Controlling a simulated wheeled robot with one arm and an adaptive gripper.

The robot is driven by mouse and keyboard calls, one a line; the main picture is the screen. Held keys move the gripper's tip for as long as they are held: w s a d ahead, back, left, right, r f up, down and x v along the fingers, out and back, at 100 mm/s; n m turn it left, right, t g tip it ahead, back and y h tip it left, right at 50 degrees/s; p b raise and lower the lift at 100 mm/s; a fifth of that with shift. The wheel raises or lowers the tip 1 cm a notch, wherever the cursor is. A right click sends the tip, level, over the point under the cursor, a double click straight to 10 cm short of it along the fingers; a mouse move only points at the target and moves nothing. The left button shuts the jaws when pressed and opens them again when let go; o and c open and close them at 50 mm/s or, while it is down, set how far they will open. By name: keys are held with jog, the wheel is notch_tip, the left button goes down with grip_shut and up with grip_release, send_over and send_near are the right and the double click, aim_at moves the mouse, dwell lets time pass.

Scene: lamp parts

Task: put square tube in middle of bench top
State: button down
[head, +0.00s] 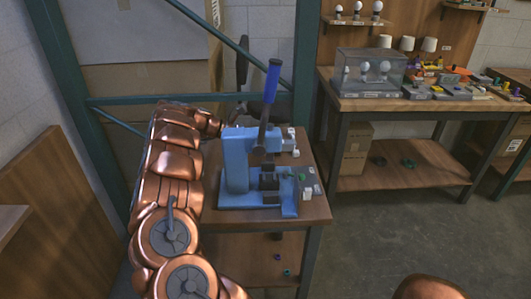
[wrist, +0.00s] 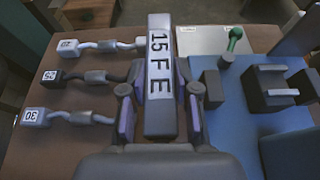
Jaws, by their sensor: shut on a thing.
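In the head view the brown bench top (head: 313,211) carries a blue press (head: 237,162). My gripper and the tube are not clearly visible there; my copper arm reaches in behind the press from the left.
In the wrist view several labelled grey pieces (wrist: 95,47) lie left of the tube. The press's blue base (wrist: 235,120) with dark blocks (wrist: 270,85) is close on the right. A green part (wrist: 235,38) is at the upper right. Another workbench (head: 420,103) stands at the right.

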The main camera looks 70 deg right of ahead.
jog(key=shift+f+p, duration=0.5)
jog(key=shift+f, duration=2.05)
jog(key=shift+f+b, duration=0.2)
jog(key=shift+b, duration=0.1)
jog(key=c, duration=1.1)
grip_release()
jog(key=shift+c, duration=0.2)
jog(key=shift+r, duration=0.15)
